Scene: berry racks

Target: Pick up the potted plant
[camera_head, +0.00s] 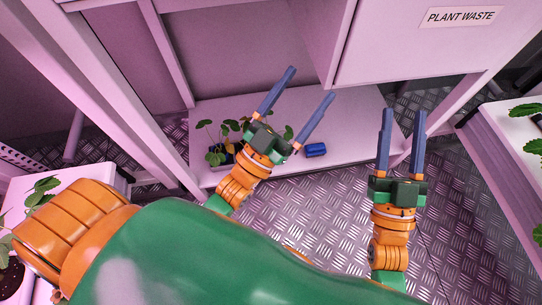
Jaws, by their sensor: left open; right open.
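A small potted plant (215,157) with green leaves stands on the low white shelf (350,118) in the cabinet, left of centre. Its pot is mostly hidden by leaves and by my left gripper and wrist. My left gripper (311,83) is open and empty, its blue fingers apart and pointing up and right over the shelf. The plant is to the left of its wrist. My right gripper (403,113) is open and empty, to the right, its fingers pointing up the picture near the shelf's right end.
A small blue object (315,150) lies on the shelf. A panel labelled "PLANT WASTE" (461,17) is above at right. White posts flank the shelf. More plants stand at the left edge (42,188) and on a white rack (508,140) at right. Metal tread floor shows between.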

